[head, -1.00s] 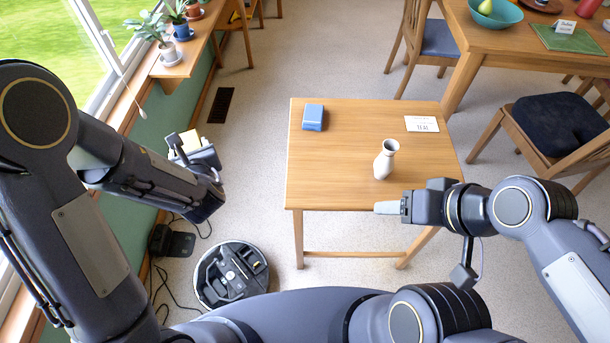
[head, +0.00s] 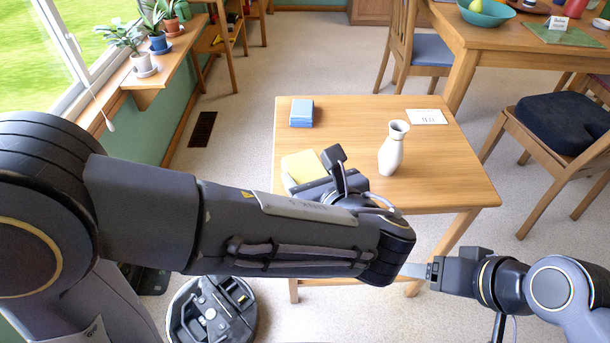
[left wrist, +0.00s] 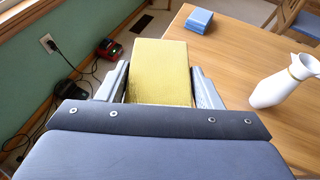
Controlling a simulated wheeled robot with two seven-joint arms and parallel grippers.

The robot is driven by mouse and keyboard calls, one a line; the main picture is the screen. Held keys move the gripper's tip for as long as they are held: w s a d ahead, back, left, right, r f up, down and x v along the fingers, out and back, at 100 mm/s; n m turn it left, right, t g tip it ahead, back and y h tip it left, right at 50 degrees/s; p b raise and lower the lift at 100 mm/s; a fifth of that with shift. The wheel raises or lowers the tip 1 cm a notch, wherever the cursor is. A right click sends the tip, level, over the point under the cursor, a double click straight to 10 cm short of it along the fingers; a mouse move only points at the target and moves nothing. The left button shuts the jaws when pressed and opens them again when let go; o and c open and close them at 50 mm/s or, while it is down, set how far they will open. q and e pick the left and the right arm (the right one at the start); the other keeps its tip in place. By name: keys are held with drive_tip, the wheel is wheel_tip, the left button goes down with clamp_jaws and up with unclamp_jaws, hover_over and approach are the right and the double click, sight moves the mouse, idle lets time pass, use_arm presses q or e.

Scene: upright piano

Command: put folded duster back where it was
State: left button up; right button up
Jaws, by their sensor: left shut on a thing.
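My left gripper (head: 312,186) is shut on a flat yellow folded duster (head: 301,166). In the left wrist view the duster (left wrist: 160,70) sits between the two grey fingers and sticks out ahead of them. In the head view the duster appears over the left front part of the small wooden table (head: 350,112); its height above the top is unclear. My right gripper (head: 415,270) is at the table's front right, pointing left, and looks empty; its finger gap is not clear. My left forearm hides the table's front edge.
A blue folded stack (head: 302,113) lies at the table's back left. A white vase (head: 393,148) stands right of the duster, and a white card (head: 426,117) lies behind it. A robot vacuum (head: 212,310) is on the floor. The table between stack and vase is clear.

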sight(307, 160)
use_arm(q)
drive_tip(key=shift+w+a+f, duration=0.15)
drive_tip(key=shift+w+a, duration=0.05)
drive_tip(key=shift+a, duration=0.15)
drive_tip(key=w+f+b, duration=0.1)
drive_tip(key=w+f, duration=0.2)
drive_tip(key=w, duration=0.1)
drive_tip(key=w+f+b, duration=0.2)
drive_tip(key=w+f, duration=0.1)
drive_tip(key=w, duration=0.1)
drive_tip(key=w+f+b, duration=0.1)
drive_tip(key=w+f, duration=0.1)
drive_tip(key=w, duration=0.2)
drive_tip(key=shift+w+d+f, duration=0.15)
drive_tip(key=shift+w+f, duration=0.15)
drive_tip(key=shift+f, duration=0.1)
drive_tip(key=shift+w+f+b, duration=0.25)
drive_tip(key=shift+f+b, duration=0.2)
drive_tip(key=shift+f, duration=0.55)
drive_tip(key=shift+w+f+b, duration=0.2)
drive_tip(key=shift+f+b, duration=0.2)
drive_tip(key=shift+f, duration=0.55)
drive_tip(key=shift+f, duration=0.2)
drive_tip(key=o, duration=0.9)
